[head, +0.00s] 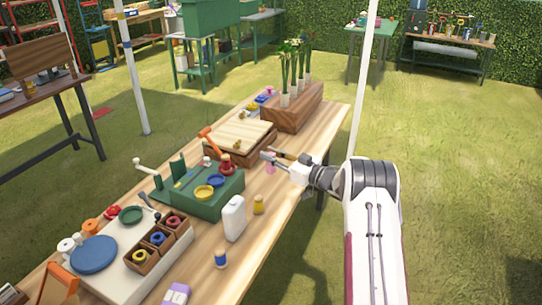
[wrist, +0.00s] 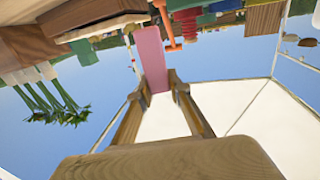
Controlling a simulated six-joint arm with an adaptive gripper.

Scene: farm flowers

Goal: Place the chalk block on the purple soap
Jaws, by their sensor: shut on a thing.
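A pink block (wrist: 152,52), which looks like the chalk block, is between the fingertips of my gripper (wrist: 158,84) in the wrist view. In the head view my gripper (head: 274,157) is shut on this pink block (head: 270,168) and holds it near the table's right edge, beside the wooden box with a slatted top. A purple and white block (head: 177,293) lies at the table's near end, at the bottom of the head view. It may be the purple soap, but I cannot tell for sure. It is well apart from my gripper.
The wooden table (head: 278,213) holds a green box (head: 205,198) with yellow and blue rings, a white bottle (head: 234,218), a yellow bottle (head: 258,204) and a blue spool (head: 221,259). A planter (head: 293,110) with tall flowers stands behind. Bare tabletop lies around the blue spool.

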